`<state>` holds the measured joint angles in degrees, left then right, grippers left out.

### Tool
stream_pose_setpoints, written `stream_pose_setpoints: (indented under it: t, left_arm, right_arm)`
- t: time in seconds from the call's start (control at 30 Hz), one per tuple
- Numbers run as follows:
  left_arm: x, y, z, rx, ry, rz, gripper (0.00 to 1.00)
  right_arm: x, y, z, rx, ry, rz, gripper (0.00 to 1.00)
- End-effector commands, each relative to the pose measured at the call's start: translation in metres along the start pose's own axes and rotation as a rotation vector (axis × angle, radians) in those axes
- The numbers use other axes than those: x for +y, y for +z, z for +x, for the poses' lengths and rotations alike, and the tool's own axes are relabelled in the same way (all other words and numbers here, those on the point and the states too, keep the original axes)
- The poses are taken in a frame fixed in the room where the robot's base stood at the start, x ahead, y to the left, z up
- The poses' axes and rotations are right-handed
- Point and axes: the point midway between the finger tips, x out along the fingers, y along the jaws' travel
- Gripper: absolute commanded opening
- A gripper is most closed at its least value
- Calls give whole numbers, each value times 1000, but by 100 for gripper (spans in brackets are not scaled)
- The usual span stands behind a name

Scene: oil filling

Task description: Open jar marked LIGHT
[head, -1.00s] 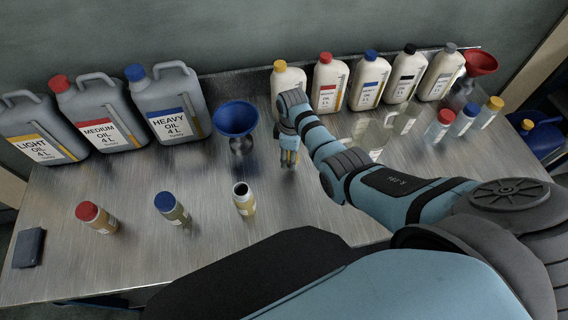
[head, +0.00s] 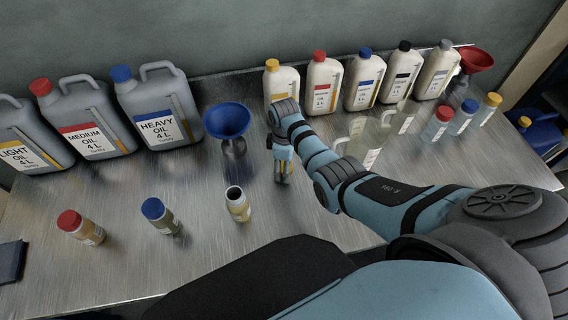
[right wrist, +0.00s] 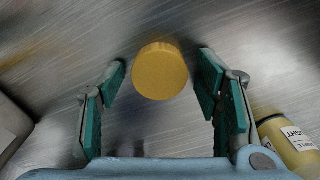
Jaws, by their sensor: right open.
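The open jar (head: 237,205) stands uncapped on the metal table, its dark mouth showing. In the right wrist view a jar (right wrist: 290,140) with a label ending in "GHT" shows at the right edge, partly hidden by my finger. A round yellow cap (right wrist: 160,72) lies between my fingertips in that view, with a gap on each side. My right gripper (head: 282,172) points down at the table, to the right of the open jar. In the wrist view its green-padded fingers are open. My left gripper is not in view.
A red-capped jar (head: 81,227) and a blue-capped jar (head: 160,216) stand to the left. A blue funnel (head: 228,122) stands behind the open jar. Large grey oil cans (head: 88,118) and white bottles (head: 323,84) line the back. The front left table is mostly clear.

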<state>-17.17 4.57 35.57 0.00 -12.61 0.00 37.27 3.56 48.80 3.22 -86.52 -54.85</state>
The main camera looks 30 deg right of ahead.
Motion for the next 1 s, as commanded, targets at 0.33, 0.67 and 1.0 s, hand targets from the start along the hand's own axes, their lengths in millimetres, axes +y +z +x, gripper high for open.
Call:
stream_pose_setpoints:
  t: [0.33,0.67,1.0]
  left_arm:
    - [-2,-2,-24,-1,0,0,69]
    - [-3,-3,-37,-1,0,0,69]
    - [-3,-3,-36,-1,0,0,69]
  right_arm:
    - [1,-1,-54,3,4,0,58]
    - [0,0,-119,1,1,0,58]
    - [0,0,-124,0,0,0,58]
